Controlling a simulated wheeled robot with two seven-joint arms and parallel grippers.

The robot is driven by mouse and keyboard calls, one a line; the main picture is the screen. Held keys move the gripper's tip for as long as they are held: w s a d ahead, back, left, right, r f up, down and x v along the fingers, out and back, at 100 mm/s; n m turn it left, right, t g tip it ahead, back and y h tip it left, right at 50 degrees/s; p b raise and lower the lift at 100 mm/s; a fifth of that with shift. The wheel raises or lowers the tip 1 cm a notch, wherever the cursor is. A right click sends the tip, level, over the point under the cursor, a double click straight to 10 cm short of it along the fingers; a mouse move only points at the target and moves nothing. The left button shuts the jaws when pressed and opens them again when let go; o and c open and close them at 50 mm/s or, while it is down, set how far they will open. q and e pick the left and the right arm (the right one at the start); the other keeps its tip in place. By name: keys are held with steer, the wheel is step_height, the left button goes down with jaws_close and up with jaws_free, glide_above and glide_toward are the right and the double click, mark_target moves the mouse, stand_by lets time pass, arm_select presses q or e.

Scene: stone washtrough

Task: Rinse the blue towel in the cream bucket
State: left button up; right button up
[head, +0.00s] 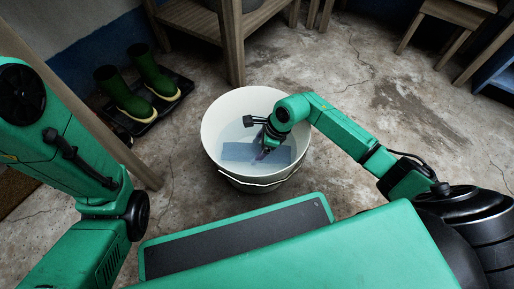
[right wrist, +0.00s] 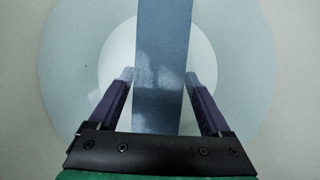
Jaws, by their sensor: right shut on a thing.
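The cream bucket (head: 224,112) stands on the floor ahead of me, with water in it and its wire handle hanging at the near side. The blue towel (head: 238,152) lies flat-looking inside the bucket, at or in the water. My right gripper (head: 264,151) reaches down into the bucket and is shut on the towel. In the right wrist view the towel (right wrist: 162,70) runs as a strip between the two purple fingers of the gripper (right wrist: 159,77). My left arm is folded at the left of the head view; its gripper is out of view.
Green boots (head: 122,95) stand on a black tray (head: 172,98) at the left, by a wooden post. A wooden stand (head: 232,45) is behind the bucket. A wooden stool (head: 455,15) is at the back right. The concrete floor right of the bucket is clear.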

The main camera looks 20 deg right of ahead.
steer(key=shift+r, duration=0.15)
step_height(320, 180, up, 2)
steer(key=shift+p, duration=1)
steer(key=shift+f+b, duration=0.95)
steer(key=shift+f, duration=0.25)
steer(key=shift+r, duration=0.1)
